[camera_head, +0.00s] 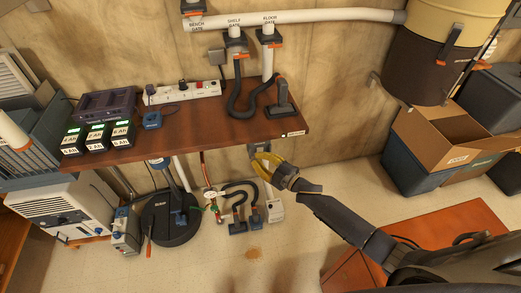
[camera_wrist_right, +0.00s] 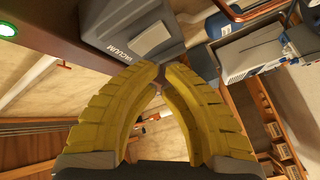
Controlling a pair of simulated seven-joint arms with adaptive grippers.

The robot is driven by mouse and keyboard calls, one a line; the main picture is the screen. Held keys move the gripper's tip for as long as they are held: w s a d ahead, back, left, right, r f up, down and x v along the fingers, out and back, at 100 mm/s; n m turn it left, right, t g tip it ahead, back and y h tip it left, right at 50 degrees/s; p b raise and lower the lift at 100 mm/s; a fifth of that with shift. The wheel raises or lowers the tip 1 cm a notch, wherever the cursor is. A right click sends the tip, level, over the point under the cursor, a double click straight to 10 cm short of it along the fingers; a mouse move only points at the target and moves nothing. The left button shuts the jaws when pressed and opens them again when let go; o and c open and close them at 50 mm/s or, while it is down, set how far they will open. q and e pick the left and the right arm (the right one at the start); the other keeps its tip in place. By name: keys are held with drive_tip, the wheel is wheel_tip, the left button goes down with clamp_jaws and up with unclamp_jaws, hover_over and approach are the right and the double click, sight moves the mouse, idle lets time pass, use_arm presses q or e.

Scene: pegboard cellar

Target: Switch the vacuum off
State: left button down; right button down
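A grey box lettered VACUUM (camera_wrist_right: 128,28) with a pale flat paddle (camera_wrist_right: 150,39) on its face fills the top of the right wrist view. In the head view, a small grey box (camera_head: 266,146) hangs under the front right of the brown bench. My right gripper (camera_head: 268,162) has yellow fingers and is just below that box. In the wrist view its fingertips (camera_wrist_right: 163,68) nearly meet, with nothing between them, close below the paddle; I cannot tell whether they touch it. My left gripper is in neither view.
The brown bench (camera_head: 206,124) holds a power strip (camera_head: 182,92), black battery packs and a hose. A drum with a yellow top (camera_head: 458,18) joins a white pipe (camera_head: 310,16). A green light (camera_wrist_right: 8,28) glows in the wrist view. An open carton (camera_head: 455,135) stands right.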

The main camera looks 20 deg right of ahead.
drive_tip(key=shift+w+r, duration=0.1)
drive_tip(key=shift+w, duration=0.6)
idle(1.5)
drive_tip(key=shift+s, duration=0.2)
drive_tip(key=shift+s, duration=0.55)
drive_tip(key=shift+s, duration=0.1)
drive_tip(key=shift+s+a+f, duration=0.1)
drive_tip(key=shift+s+f, duration=0.1)
drive_tip(key=shift+s, duration=1)
drive_tip(key=shift+s+f, duration=0.2)
drive_tip(key=shift+s, duration=0.95)
drive_tip(key=shift+s, duration=0.1)
